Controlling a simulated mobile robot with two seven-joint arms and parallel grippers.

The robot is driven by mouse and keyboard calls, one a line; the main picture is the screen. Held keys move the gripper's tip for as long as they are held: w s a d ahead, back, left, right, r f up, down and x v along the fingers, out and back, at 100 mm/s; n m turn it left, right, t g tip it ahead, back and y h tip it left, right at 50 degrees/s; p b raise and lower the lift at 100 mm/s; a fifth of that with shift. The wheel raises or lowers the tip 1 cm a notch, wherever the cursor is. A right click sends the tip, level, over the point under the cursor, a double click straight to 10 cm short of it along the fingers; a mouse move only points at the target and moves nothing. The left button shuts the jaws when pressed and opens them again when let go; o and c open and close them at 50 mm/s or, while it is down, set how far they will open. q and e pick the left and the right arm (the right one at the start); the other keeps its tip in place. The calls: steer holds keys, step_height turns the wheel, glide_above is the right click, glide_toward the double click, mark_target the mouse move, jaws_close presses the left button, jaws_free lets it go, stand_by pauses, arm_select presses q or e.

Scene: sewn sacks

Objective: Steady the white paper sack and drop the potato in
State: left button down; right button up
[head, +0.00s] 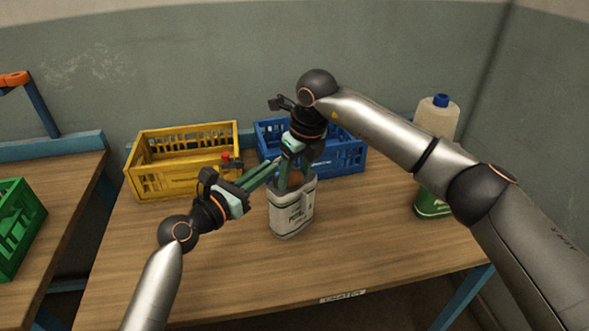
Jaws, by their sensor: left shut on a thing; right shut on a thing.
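The white paper sack (291,216) stands upright on the wooden table, its mouth open and dark print on its front. My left gripper (271,171) reaches in from the left and is shut on the sack's upper left rim. My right gripper (296,176) points down from above at the sack's mouth. It is shut on the brown potato (295,180), which shows between the green fingers at the opening. The potato's lower part is hidden by the sack's front wall.
A yellow crate (150,182) and a blue crate (351,160) stand behind the sack. A bottle with a blue cap (437,118) stands at the right. A green crate (14,222) sits on another table at the left. The front of the table (230,275) is clear.

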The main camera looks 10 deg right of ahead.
steer(key=o, duration=1.2)
steer(key=shift+r, duration=0.15)
steer(key=v, duration=1.1)
steer(key=shift+r, duration=0.35)
steer(key=shift+s+d, duration=0.1)
steer(key=shift+d, duration=0.05)
arm_select(q)
steer(key=c, duration=0.9)
jaws_free()
